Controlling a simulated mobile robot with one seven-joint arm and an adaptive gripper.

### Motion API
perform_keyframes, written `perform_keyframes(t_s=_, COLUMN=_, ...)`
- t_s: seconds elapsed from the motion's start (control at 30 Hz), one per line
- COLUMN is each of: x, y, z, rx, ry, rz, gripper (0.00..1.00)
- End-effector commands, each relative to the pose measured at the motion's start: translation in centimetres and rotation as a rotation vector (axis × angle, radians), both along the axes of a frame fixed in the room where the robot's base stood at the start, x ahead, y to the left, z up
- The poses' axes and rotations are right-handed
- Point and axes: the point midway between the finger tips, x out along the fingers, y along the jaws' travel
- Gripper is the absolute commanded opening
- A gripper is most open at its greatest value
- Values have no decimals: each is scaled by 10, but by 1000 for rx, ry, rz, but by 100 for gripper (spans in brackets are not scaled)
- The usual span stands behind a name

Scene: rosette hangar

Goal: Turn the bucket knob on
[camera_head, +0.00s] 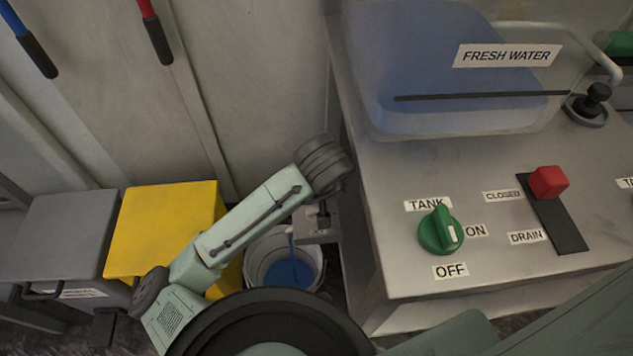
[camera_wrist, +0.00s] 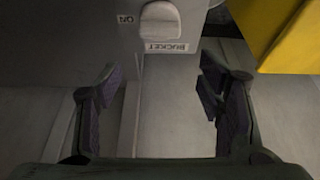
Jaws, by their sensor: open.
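The bucket knob (camera_wrist: 160,22) shows in the wrist view at the top middle as a pale, rounded knob on a grey panel. An upside-down BUCKET label (camera_wrist: 166,47) is beside it, and an ON label (camera_wrist: 125,19) is to its left. In the head view I cannot make out the bucket knob; my arm covers that area.
A bucket (camera_head: 288,268) with blue liquid stands below my arm. A yellow box (camera_head: 165,225) and a grey box (camera_head: 60,235) stand at left. On the counter (camera_head: 400,165) are a green TANK knob (camera_head: 441,231) and a red DRAIN switch (camera_head: 548,183).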

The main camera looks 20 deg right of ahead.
Motion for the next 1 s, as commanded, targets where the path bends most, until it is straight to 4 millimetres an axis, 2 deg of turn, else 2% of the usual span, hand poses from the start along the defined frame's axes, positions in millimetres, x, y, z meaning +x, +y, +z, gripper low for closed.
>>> perform_keyframes(t_s=0.1, x=0, y=0, z=18, rx=3, ry=-5, rz=-3, gripper=62)
perform_keyframes(t_s=0.33, x=0, y=0, z=36, rx=1, ry=-1, rz=-1, gripper=62)
perform_keyframes(t_s=1.0, x=-1, y=0, z=39, rx=0, ry=1, rz=1, gripper=62)
